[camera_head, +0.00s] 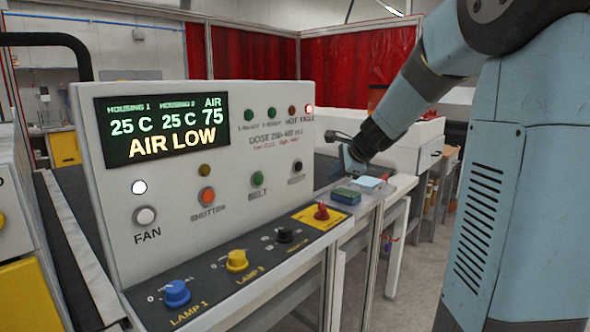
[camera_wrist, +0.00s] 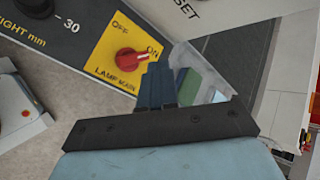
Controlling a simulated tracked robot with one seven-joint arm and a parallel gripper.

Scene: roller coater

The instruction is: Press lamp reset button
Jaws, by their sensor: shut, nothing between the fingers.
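A dark button (camera_head: 297,166) is at the right end of the lower button row on the upright panel face; its label is too small to read in the head view. In the wrist view, the letters "SET" (camera_wrist: 185,10) show at the top edge, and no button shows beside them. My gripper (camera_head: 347,168) is just right of the panel's right edge in the head view, apart from the button. In the wrist view its fingers (camera_wrist: 160,70) are shut and empty, pointing past the yellow lamp main plate (camera_wrist: 108,48) with its red knob (camera_wrist: 128,56).
The panel display (camera_head: 155,128) reads "AIR LOW". The fan (camera_head: 145,215), shutter (camera_head: 206,195) and green (camera_head: 257,179) buttons share the row. Lamp knobs (camera_head: 175,293) and the red knob (camera_head: 321,211) stick up from the sloped console. Small blocks (camera_head: 346,196) lie on a ledge below my gripper.

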